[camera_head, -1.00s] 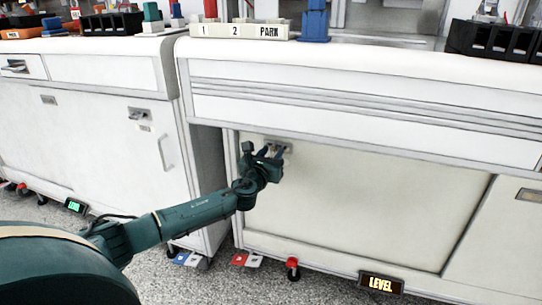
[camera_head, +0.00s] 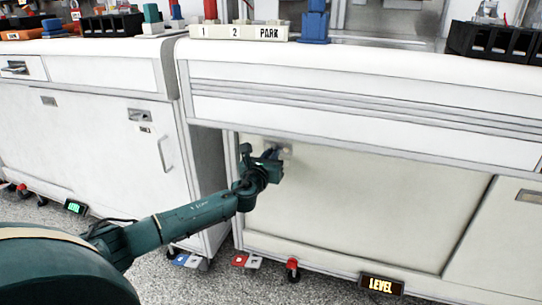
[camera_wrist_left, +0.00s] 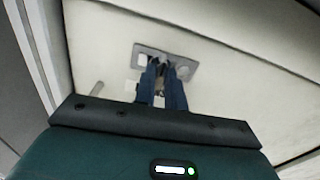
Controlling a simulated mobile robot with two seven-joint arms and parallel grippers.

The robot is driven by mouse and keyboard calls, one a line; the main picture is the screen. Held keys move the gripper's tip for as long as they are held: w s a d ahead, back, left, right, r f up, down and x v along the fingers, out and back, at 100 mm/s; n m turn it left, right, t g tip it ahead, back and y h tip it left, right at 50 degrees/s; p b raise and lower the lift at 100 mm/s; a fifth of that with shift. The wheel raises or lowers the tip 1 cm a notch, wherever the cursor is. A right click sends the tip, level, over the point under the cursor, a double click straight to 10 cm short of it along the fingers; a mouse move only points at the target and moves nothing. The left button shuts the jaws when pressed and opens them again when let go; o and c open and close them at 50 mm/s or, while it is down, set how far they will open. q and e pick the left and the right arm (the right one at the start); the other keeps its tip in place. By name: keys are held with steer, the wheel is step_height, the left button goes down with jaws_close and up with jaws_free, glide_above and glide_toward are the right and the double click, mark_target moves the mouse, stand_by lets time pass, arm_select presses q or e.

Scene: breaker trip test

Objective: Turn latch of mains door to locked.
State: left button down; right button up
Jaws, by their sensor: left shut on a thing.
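The mains door looks to be the cream panel (camera_head: 370,205) under the middle counter, and it appears closed. A grey latch plate (camera_head: 287,152) sits near its top left corner, partly hidden by my gripper. My left gripper (camera_head: 272,154) is at this plate with its blue fingers close together. In the left wrist view the fingertips (camera_wrist_left: 162,64) are shut on a small part at the middle of the plate (camera_wrist_left: 146,51), apparently the latch handle. The fingers hide most of that part, so its angle cannot be told. My right gripper is not in view.
The counter edge (camera_head: 350,75) overhangs above the door. A neighbouring white cabinet (camera_head: 90,140) with a handle stands at the left.

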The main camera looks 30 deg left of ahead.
arm_select(q)
steer(key=n+p, duration=0.1)
steer(key=n, duration=1.6)
steer(key=shift+d, duration=0.1)
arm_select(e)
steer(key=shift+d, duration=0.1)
arm_select(q)
steer(key=shift+n, duration=0.3)
steer(key=c, duration=1.5)
jaws_free()
steer(key=shift+r, duration=0.1)
steer(key=shift+o, duration=0.2)
steer(key=shift+s, duration=0.1)
steer(key=p+v, duration=0.3)
steer(key=v, duration=1)
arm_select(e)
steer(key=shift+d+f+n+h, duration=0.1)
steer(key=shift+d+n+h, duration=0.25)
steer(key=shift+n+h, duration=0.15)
